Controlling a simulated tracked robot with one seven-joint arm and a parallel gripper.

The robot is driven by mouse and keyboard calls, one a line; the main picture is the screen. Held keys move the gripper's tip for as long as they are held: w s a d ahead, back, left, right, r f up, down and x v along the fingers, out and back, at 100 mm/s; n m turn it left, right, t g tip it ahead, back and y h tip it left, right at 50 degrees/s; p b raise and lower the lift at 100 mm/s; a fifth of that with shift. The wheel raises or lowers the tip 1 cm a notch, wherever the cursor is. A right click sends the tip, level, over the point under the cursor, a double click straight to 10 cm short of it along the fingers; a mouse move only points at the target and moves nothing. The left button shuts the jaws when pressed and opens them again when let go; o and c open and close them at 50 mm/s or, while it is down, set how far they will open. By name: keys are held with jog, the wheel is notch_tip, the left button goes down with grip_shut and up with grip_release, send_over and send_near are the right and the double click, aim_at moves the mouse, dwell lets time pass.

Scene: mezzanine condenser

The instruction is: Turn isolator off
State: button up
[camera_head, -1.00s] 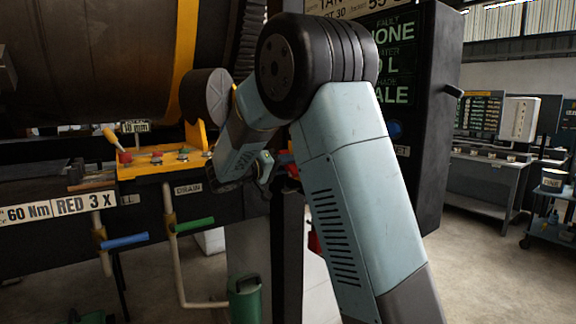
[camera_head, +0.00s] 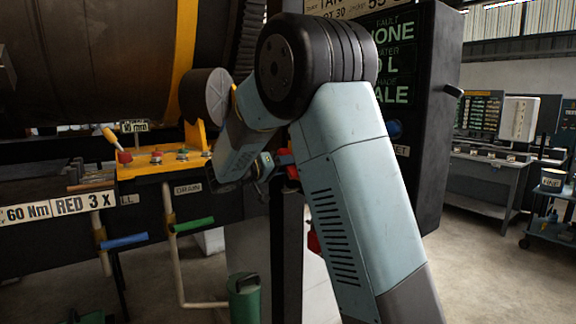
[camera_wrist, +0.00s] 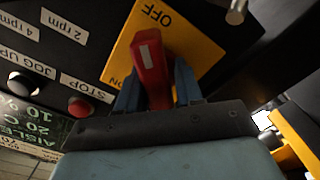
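The isolator shows in the wrist view as a yellow plate (camera_wrist: 190,32) with a red handle (camera_wrist: 150,65). "OFF" is printed near the plate's top and "ON" near its lower left corner. The handle points up the picture, tilted slightly left. My gripper (camera_wrist: 158,90) has one blue finger on each side of the handle, both close to it. Whether they press on it I cannot tell; the handle's lower end is hidden. In the head view, my gripper (camera_head: 268,165) is beside a red part (camera_head: 287,160), mostly hidden by my arm.
In the wrist view, a black panel left of the plate carries a red STOP button (camera_wrist: 80,107) and a JOG button (camera_wrist: 22,83). In the head view, a dark cabinet (camera_head: 435,120) stands right of my arm, and a yellow control ledge (camera_head: 160,168) lies left.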

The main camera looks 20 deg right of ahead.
jog(key=shift+o, duration=1.4)
jog(key=shift+r, duration=0.1)
jog(key=v, duration=1.3)
jog(key=shift+a, duration=0.4)
jog(key=shift+s, duration=0.1)
